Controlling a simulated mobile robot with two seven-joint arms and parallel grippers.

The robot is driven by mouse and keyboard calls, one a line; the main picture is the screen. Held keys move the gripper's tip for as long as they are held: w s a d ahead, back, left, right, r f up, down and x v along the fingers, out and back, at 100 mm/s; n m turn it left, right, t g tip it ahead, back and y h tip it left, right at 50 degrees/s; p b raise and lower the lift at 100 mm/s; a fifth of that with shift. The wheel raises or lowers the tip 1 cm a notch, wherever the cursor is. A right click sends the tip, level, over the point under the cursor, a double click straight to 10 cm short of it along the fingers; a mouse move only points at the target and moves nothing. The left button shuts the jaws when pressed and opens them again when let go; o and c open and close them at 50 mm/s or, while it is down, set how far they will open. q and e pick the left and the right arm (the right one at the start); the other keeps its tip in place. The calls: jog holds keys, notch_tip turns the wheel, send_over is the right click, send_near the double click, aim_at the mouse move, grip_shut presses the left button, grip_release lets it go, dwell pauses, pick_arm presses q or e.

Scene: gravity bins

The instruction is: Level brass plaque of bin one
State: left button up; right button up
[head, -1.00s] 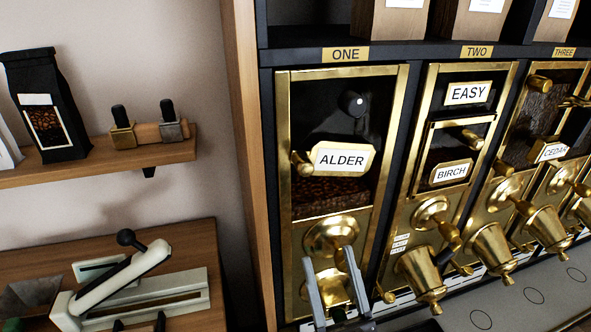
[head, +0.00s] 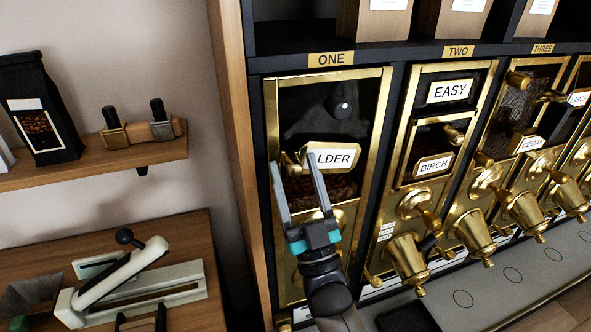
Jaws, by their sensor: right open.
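Bin one (head: 268,118), under the label ONE (head: 331,60), has a brass frame and a dark window with coffee beans behind it. Its brass plaque (head: 343,160) reads ALDER, with the first letter hidden behind a finger. The plaque's lettering runs nearly flat while the bin's top edge rises rightward, so the plaque looks slightly tilted, right end low. A brass knob (head: 290,163) sits at its left end. My right gripper (head: 292,157) is open and empty, its fingertips on either side of the knob in the picture; contact cannot be told. My left gripper is not in view.
Bins two and three stand to the right, with plaques BIRCH (head: 433,165) and CEDAR (head: 531,143) and brass spouts (head: 407,260) below. A wooden post (head: 232,140) borders bin one on the left. A shelf (head: 95,165) and a white lever device (head: 125,272) are farther left.

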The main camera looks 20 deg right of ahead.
grip_shut()
dwell(0.5)
dwell(0.9)
